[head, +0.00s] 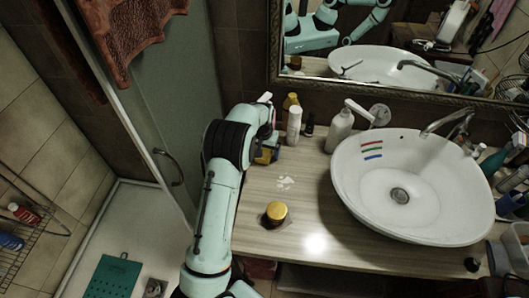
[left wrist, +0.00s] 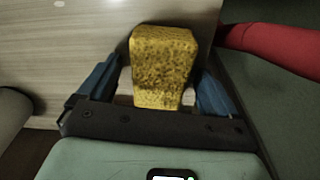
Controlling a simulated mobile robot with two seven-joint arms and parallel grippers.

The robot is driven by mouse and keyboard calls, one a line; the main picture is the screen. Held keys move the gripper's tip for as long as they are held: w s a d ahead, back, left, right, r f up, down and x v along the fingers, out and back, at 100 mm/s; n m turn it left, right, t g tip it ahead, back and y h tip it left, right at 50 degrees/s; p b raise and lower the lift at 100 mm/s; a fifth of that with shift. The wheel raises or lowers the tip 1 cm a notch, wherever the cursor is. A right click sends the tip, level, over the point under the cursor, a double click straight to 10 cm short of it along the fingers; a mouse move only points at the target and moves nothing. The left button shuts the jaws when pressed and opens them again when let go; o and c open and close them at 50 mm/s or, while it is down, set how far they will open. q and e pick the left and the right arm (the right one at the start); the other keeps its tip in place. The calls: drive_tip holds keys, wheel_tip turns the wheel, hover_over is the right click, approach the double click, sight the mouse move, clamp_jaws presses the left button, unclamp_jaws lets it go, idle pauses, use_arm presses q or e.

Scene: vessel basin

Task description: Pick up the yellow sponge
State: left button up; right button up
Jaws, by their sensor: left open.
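The yellow sponge (left wrist: 163,68), speckled with dark spots, sits between the two blue fingers of my left gripper (left wrist: 155,88) in the left wrist view. The gripper is open, with a finger on each side of the sponge. I cannot tell whether either finger touches it. In the head view my left gripper (head: 268,152) is at the left back part of the wooden counter (head: 315,200). A small yellow patch of the sponge (head: 263,156) shows there, mostly hidden by the gripper and arm. My right gripper is not in view.
A white bottle (head: 294,126), an amber bottle (head: 290,103) and a soap dispenser (head: 339,130) stand at the back. A gold-lidded jar (head: 276,212) is nearer the front. The white basin (head: 408,205) fills the right.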

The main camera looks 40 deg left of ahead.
sight(265, 149)
use_arm(q)
drive_tip(key=shift+f, duration=0.15)
drive_tip(key=c, duration=1)
wheel_tip(265, 149, up, 10)
drive_tip(key=shift+r, duration=0.2)
drive_tip(key=shift+c, duration=0.2)
drive_tip(key=shift+o, duration=0.4)
drive_tip(key=shift+d, duration=0.1)
